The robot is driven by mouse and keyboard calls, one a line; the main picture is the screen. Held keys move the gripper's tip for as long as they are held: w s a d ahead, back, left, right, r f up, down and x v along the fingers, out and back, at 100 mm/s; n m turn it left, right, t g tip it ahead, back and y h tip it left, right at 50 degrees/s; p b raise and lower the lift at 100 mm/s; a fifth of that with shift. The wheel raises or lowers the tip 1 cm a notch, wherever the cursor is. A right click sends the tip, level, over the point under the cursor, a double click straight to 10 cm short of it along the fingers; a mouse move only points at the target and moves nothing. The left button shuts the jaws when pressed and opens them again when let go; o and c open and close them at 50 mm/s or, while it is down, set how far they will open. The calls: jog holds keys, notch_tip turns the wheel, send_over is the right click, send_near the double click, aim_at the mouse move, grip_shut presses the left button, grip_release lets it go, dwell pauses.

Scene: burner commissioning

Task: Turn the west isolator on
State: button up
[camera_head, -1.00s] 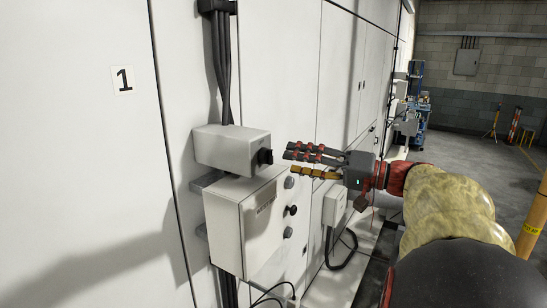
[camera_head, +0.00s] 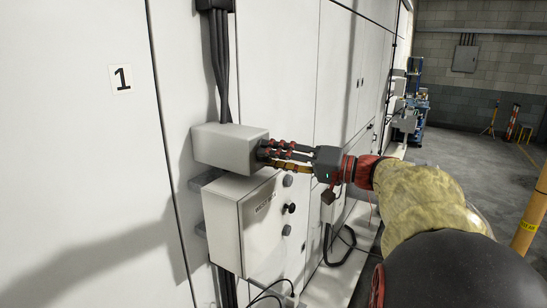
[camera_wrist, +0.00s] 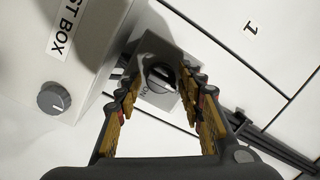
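The isolator is a grey box (camera_head: 225,148) on the white cabinet wall, with cables running up from it. Its dark rotary knob shows in the wrist view (camera_wrist: 160,78), with an "ON" marking beside it on the grey face. My gripper (camera_head: 266,153) is at the front face of this box, and its fingers hide the knob in the head view. In the wrist view my gripper (camera_wrist: 163,72) is open, with one finger on each side of the knob and some gap visible. Whether a fingertip touches the knob or face cannot be told.
Below the isolator is a larger grey box (camera_head: 241,225) with a label ending in "ST BOX" and several knobs, one a grey dial (camera_wrist: 57,101) in the wrist view. A cabled box (camera_head: 333,208) sits further right. Open floor (camera_head: 480,180) lies to the right.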

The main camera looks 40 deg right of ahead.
jog(key=c, duration=0.8)
jog(key=shift+m, duration=0.4)
jog(key=m+t+p, duration=0.1)
jog(key=m+p, duration=0.1)
jog(key=m, duration=0.4)
jog(key=m+h+p, duration=0.1)
jog(key=m+p, duration=0.1)
jog(key=m, duration=0.4)
jog(key=m+t+p, duration=0.1)
jog(key=m+p, duration=0.1)
jog(key=m, duration=0.4)
jog(key=shift+s+a+f+m+t+h, duration=0.1)
jog(key=shift+a+m+t+h, duration=0.1)
jog(key=shift+m+t+h, duration=0.15)
jog(key=shift+f, duration=0.1)
jog(key=o, duration=1.1)
